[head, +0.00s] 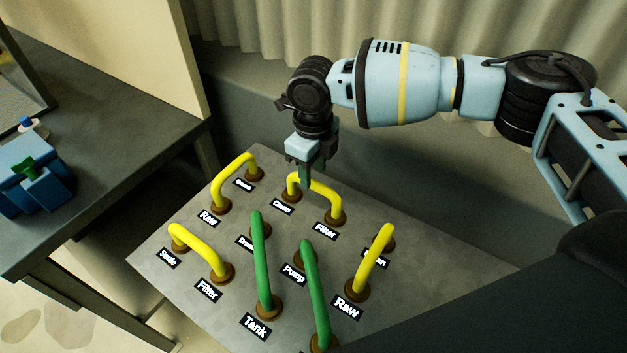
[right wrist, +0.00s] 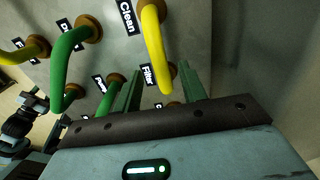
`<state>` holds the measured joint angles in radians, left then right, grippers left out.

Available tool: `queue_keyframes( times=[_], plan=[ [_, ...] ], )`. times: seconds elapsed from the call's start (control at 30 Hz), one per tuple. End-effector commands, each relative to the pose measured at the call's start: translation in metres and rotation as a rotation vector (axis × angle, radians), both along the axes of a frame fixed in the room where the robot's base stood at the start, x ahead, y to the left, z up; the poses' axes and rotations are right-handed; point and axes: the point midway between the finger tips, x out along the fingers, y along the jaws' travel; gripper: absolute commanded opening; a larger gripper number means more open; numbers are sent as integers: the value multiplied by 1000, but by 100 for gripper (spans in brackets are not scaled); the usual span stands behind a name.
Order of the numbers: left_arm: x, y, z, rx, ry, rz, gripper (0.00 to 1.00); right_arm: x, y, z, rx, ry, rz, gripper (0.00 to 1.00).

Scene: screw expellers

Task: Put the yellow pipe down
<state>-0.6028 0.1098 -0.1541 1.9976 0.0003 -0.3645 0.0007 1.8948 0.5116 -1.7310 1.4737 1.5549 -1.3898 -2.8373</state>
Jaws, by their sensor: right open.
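A yellow pipe (head: 318,188) arches between brown sockets beside the "Clean" and "Filter" labels, at the back middle of the grey panel (head: 410,270). Its ends appear to sit at the sockets; its left part is partly covered by my fingers. My right gripper (head: 303,175) is over this pipe, pointing down, its fingers close to the pipe's left part. In the right wrist view the right gripper (right wrist: 161,72) has its green fingers apart, with the yellow pipe (right wrist: 154,45) showing beyond and between them. Contact cannot be told.
Other yellow pipes (head: 234,172) (head: 200,245) (head: 372,257) and green pipes (head: 262,258) (head: 316,285) stand on the panel around the gripper. A dark table (head: 110,130) with a blue device (head: 38,185) stands at left. A curtain (head: 260,45) hangs behind.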

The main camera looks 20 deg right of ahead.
Motion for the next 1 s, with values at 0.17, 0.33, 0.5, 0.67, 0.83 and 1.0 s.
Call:
queue_keyframes(
  times=[0.17,0.33,0.5,0.67,0.83,1.0],
  plan=[
    [3,0,2,0,-7,0,38,0,0,36,2,-2,0,42],
    [5,0,2,0,-10,0,38,0,0,58,0,-1,0,42],
    [5,0,2,0,-10,0,38,0,0,67,-1,1,1,42],
    [4,0,2,0,-10,0,38,0,0,68,-1,1,1,42],
    [4,0,2,0,-9,0,38,0,0,68,-1,1,1,42],
    [3,0,2,0,-7,0,38,0,0,68,-1,1,1,42]
  ],
)
